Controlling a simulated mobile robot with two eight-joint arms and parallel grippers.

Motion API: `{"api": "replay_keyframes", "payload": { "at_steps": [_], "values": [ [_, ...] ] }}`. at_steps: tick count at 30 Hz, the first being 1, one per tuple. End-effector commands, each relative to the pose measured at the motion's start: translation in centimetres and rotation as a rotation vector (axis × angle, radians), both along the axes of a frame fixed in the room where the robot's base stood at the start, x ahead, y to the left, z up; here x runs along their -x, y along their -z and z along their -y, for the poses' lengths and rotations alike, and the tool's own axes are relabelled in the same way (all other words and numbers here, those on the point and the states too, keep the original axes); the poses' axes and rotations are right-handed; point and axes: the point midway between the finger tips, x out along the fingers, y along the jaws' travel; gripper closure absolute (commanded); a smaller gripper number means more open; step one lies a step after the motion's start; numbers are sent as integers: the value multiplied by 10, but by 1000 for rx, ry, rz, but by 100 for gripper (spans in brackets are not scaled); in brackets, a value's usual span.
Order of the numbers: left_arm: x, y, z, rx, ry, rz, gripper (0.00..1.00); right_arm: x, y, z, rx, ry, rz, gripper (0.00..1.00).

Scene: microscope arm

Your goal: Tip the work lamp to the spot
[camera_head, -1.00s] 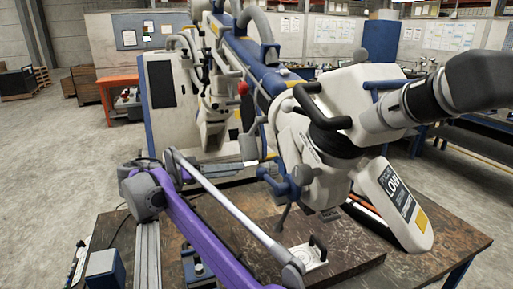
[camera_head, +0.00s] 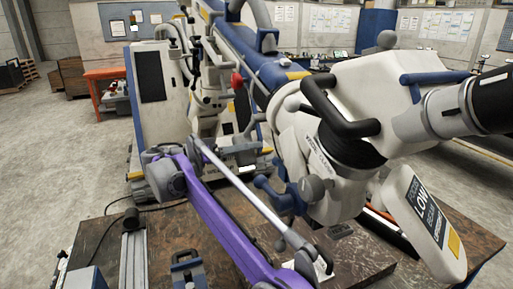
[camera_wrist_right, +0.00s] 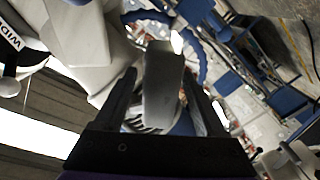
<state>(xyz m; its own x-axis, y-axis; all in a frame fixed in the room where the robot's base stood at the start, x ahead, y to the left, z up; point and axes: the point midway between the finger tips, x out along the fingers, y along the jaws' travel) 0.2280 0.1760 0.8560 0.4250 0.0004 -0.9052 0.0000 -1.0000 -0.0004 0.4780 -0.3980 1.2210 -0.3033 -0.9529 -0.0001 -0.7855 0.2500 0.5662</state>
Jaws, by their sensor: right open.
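In the wrist view my right gripper (camera_wrist_right: 158,100) has its two dark fingers apart, one on each side of a long grey piece (camera_wrist_right: 160,85) with a bright white end. No closing on it shows. I cannot tell for sure whether this piece belongs to the work lamp. In the head view a purple link with grey joints crosses low in the middle, beside a slim silver rod (camera_head: 245,192); the fingers are not clear there. A pale plate (camera_head: 322,269), partly hidden, lies on the table near the rod's lower end. My left gripper is not in view.
A large white microscope head (camera_head: 345,160) with black and blue handles hangs over the right of the dark table (camera_head: 478,250). An aluminium rail (camera_head: 133,258) and a blue box (camera_head: 86,279) are at the front left.

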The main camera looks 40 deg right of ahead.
Motion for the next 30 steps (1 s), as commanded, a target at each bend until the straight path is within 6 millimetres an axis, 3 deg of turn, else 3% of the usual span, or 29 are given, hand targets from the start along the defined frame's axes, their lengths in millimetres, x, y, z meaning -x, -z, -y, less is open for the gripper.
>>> {"api": "replay_keyframes", "payload": {
  "at_steps": [6, 17, 27, 29, 30],
  "values": [
    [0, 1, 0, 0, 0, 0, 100, 8, 0, 23, 0, 0, 0, 28],
    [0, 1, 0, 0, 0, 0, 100, 9, 0, 27, -1, -1, 0, 29],
    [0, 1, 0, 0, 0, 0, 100, 8, 0, 27, -1, -1, 0, 90],
    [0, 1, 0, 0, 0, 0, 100, 8, 0, 27, -1, -1, 0, 100],
    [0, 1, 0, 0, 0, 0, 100, 8, 0, 27, -1, -1, 0, 100]
  ]
}}
